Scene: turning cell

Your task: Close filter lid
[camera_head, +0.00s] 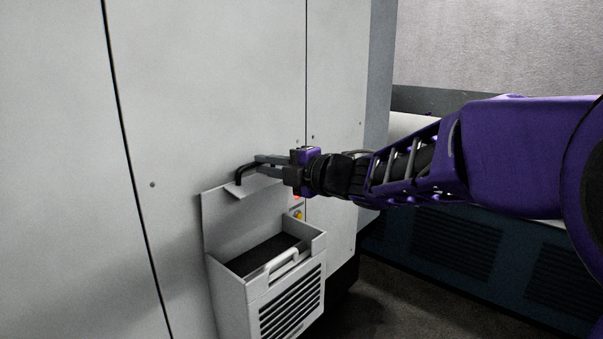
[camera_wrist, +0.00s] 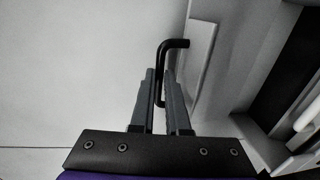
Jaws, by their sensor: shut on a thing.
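The filter lid (camera_head: 228,215) is a light grey panel that stands raised, upright against the machine wall, above the open filter box (camera_head: 270,284). A black bent handle (camera_head: 240,175) sits at the lid's upper edge; it also shows in the wrist view (camera_wrist: 176,43). My gripper (camera_head: 258,163) reaches in from the right and is shut on this handle. In the wrist view the handle's bar runs between my two grey fingers (camera_wrist: 162,85). The lid's edge (camera_wrist: 203,50) lies just right of the fingers there. The dark inside of the box is visible from above.
The box has a front grip (camera_head: 283,264) and a slatted front. A yellow knob (camera_head: 297,215) and a small red light are on the wall beside it. The tall machine wall (camera_head: 60,150) stands close behind. Dark floor (camera_head: 400,295) lies free at the lower right.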

